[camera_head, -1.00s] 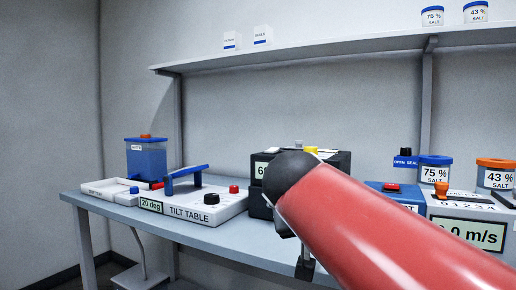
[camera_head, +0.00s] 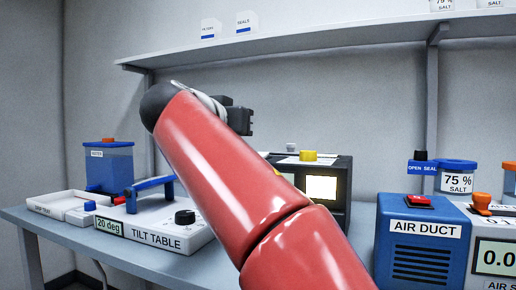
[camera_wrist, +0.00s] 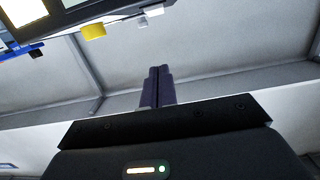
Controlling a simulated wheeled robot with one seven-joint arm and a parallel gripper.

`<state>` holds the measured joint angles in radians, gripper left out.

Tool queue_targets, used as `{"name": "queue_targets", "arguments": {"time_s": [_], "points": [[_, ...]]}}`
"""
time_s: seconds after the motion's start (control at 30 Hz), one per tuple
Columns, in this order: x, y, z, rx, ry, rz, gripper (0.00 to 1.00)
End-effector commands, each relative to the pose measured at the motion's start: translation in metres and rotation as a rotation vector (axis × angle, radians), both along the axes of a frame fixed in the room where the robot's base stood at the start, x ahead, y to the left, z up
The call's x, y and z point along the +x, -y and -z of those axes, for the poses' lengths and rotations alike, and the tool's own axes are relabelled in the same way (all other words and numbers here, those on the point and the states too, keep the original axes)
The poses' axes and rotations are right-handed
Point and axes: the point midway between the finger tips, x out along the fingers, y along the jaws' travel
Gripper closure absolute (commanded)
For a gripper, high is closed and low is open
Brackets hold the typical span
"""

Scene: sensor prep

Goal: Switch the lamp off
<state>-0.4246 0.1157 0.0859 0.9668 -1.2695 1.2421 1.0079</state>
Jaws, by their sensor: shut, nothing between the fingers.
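A dark box (camera_head: 343,170) stands at the middle of the bench, with a brightly lit pale-yellow panel (camera_head: 321,187) on its front. A yellow knob (camera_head: 309,156) sits on its top. My arm hides the box's left part. I cannot tell whether this lit panel is the lamp; no other lit lamp shows. My gripper (camera_head: 247,122) is raised above and behind the box's left side, apart from it. In the wrist view the fingers (camera_wrist: 158,88) are together and empty. The yellow knob (camera_wrist: 92,32) and lit panel (camera_wrist: 25,15) show at that view's upper left.
The tilt table (camera_head: 150,226) with its blue handle stands left, with a blue tank (camera_head: 108,165) and a white tray (camera_head: 62,203). The blue air duct unit (camera_head: 418,262) with a red button and a salt jar (camera_head: 457,178) stand right. A shelf (camera_head: 290,50) runs above.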

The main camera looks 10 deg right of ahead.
Motion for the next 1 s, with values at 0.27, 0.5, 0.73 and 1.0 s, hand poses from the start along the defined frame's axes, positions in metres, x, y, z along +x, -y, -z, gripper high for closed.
{"name": "queue_targets", "arguments": {"time_s": [0.27, 0.5, 0.73, 1.0], "points": [[0.020, 0.016, 0.002, -0.001, -0.002, 0.005, 1.00], [0.062, 0.046, 0.006, -0.002, -0.003, 0.005, 1.00], [0.083, 0.061, 0.031, -0.002, -0.004, 0.001, 1.00], [0.085, 0.062, 0.050, -0.001, -0.002, 0.000, 1.00]]}}
